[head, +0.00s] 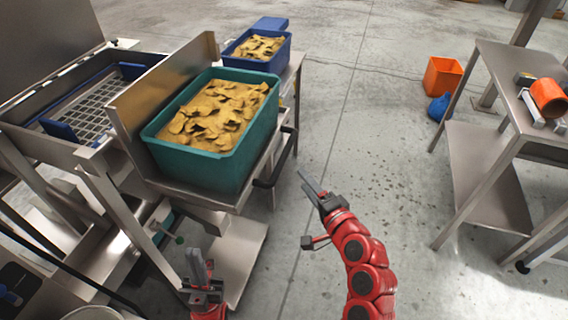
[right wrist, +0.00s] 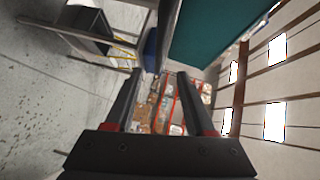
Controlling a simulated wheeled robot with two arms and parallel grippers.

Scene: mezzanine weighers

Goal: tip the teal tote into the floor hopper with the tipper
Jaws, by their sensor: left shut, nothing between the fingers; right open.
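The teal tote (head: 205,160), heaped with yellow chips, stands upright on the metal cradle of the tipper (head: 160,93). The tote's teal side also fills the top of the right wrist view (right wrist: 215,28). A black bar handle (head: 274,170) sticks out at the cradle's right side. The hopper (head: 85,110), with a grate on top, is at the left beyond the cradle's upright plate. My right gripper (head: 310,183) is open and empty, to the right of the handle and apart from it. My left gripper (head: 197,262) is shut and empty, low in front of the tipper.
A blue tote (head: 262,62) of chips stands behind the teal one. At right, a steel table (head: 500,90) holds an orange cylinder (head: 549,97). An orange bin (head: 441,77) and a blue item (head: 438,107) are on the floor. The middle floor is clear.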

